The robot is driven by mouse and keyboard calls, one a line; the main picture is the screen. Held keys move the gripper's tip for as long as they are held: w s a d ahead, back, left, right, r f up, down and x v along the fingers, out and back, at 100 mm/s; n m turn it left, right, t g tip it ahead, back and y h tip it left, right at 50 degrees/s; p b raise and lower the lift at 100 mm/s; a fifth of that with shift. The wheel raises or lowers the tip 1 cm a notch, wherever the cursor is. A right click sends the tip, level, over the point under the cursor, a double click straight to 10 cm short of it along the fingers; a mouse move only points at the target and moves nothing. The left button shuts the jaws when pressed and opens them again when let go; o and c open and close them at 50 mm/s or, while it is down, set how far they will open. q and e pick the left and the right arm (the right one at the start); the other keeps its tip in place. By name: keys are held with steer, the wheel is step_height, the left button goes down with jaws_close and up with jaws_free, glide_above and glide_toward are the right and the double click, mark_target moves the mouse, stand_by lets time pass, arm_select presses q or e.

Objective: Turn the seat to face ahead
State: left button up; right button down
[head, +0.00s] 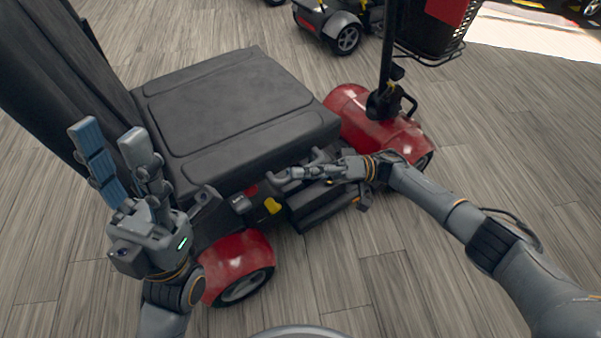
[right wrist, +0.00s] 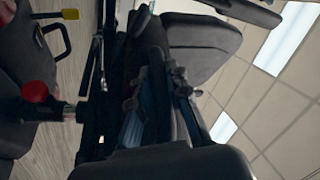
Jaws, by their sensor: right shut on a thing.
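The scooter's dark grey seat (head: 235,100) fills the middle of the head view. Its tall backrest (head: 65,75) rises at the left, and its cushion points right. The red front body (head: 365,125) and upright steering column (head: 388,55) stand beyond the cushion's right end. My left gripper (head: 110,140) is open, fingers up, beside the seat's near left corner and in front of the backrest. My right gripper (head: 292,173) is shut on what looks like a seat lever below the cushion's near edge; the fingers hide much of it.
A red rear fender (head: 238,262) with its wheel is below the seat. Another scooter (head: 335,25) is behind. The near right floor is clear.

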stand_by(0.3)
steer(key=c, duration=1.6)
jaws_free()
steer(key=shift+a, duration=0.1)
steer(key=shift+o, duration=0.2)
steer(key=v, duration=1.2)
steer(key=shift+f, duration=0.1)
